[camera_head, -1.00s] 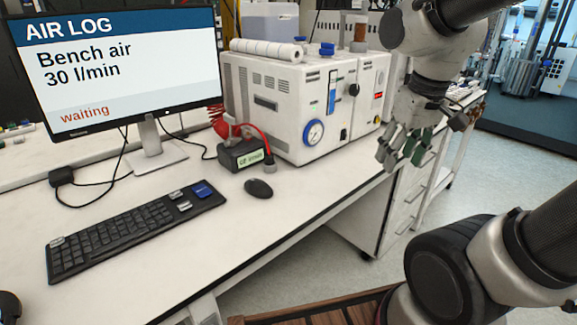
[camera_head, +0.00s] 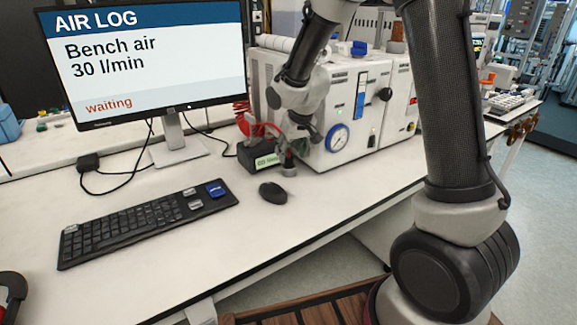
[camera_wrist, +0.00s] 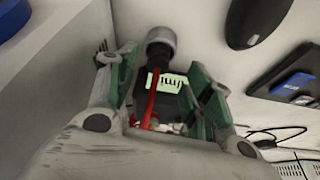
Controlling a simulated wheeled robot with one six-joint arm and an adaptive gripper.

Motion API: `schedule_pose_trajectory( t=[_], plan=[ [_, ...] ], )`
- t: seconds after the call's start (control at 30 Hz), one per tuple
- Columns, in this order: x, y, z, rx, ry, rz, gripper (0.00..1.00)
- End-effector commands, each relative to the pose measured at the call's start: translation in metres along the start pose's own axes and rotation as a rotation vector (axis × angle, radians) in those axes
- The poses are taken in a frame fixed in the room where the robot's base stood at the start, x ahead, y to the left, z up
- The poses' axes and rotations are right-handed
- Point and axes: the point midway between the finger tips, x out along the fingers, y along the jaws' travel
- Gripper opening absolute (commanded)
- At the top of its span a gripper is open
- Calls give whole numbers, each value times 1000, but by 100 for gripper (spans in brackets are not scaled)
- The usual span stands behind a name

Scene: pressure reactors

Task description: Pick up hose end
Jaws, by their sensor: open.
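The hose end (camera_head: 289,169) is a grey cap with a dark collar on a red hose, upright on the white bench by the small dark flow box (camera_head: 262,160). My gripper (camera_head: 292,150) is low over it in the head view, its fingers small and partly hidden. In the wrist view my gripper (camera_wrist: 162,72) is open, with one green-padded finger on each side. The hose end (camera_wrist: 160,43) and its red hose (camera_wrist: 151,95) show between the fingers. I cannot tell whether a finger touches it.
A white instrument (camera_head: 350,105) with a gauge stands close to the right of my gripper. A mouse (camera_head: 272,192) and a keyboard (camera_head: 150,222) lie in front and left. A monitor (camera_head: 145,60) stands at the back left.

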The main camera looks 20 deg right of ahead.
Motion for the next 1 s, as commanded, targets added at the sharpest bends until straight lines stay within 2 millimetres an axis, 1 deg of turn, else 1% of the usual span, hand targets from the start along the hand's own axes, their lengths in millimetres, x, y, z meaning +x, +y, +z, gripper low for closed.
schedule_pose_trajectory(
  t=[0.03,0.1,0.2,0.3,0.5,0.57,0.7,0.8,1.0],
  plan=[
    [10,1,0,0,-5,1,52],
    [21,2,-2,0,-5,1,52],
    [33,2,-2,0,-4,1,52],
    [38,2,-2,1,-3,1,52],
    [38,2,-2,1,-2,1,52],
    [38,2,-2,1,-3,1,41],
    [38,2,-2,0,-3,1,15],
    [38,2,-2,0,-3,1,0],
    [38,2,-2,0,-2,1,0]
  ],
)
